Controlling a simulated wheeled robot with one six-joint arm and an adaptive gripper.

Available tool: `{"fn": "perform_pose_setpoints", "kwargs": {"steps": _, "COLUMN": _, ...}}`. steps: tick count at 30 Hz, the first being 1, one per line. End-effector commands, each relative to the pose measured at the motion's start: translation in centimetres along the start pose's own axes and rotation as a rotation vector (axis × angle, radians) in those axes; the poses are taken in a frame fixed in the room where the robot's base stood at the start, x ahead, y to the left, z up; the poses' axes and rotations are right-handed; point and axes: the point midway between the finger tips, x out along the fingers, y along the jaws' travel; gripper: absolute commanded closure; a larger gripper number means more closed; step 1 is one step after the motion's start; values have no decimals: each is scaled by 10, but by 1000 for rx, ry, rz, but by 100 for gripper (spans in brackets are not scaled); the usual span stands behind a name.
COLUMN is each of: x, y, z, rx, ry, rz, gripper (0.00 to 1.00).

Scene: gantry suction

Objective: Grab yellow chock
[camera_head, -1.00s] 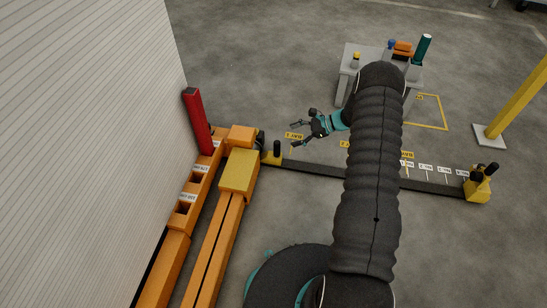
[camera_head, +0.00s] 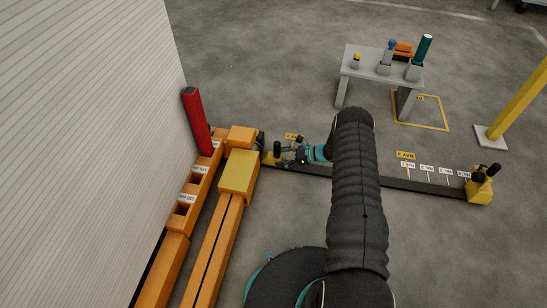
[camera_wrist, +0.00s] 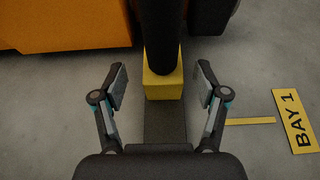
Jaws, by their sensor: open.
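The yellow chock, a yellow block with a black upright post, sits at the left end of the dark floor rail. In the wrist view its yellow block (camera_wrist: 163,84) shows ahead, with the black post (camera_wrist: 161,30) rising toward the camera. In the head view the chock (camera_head: 267,160) is partly covered by my gripper (camera_head: 284,154). My gripper is open, and its two fingers (camera_wrist: 161,82) stand to either side of the post line with visible gaps. I see no contact. A second yellow chock (camera_head: 480,187) with black posts stands at the rail's right end.
Orange beams with a yellow block (camera_head: 238,172) lie close left of the chock, near a red post (camera_head: 197,121) and white wall. The dark rail (camera_head: 425,187) runs right. A grey table (camera_head: 366,62) stands behind. A BAY 1 label (camera_wrist: 296,120) lies on open floor.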

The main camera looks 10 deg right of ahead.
Motion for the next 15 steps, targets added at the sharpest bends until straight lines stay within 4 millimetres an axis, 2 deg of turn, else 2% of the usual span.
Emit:
{"fn": "perform_pose_setpoints", "kwargs": {"steps": 8, "x": 15, "y": 0, "z": -1, "rx": 0, "ry": 1, "rz": 1, "gripper": 27}}
{"fn": "perform_pose_setpoints", "kwargs": {"steps": 15, "x": 47, "y": -2, "z": -2, "rx": -1, "ry": 0, "rz": 2, "gripper": 27}}
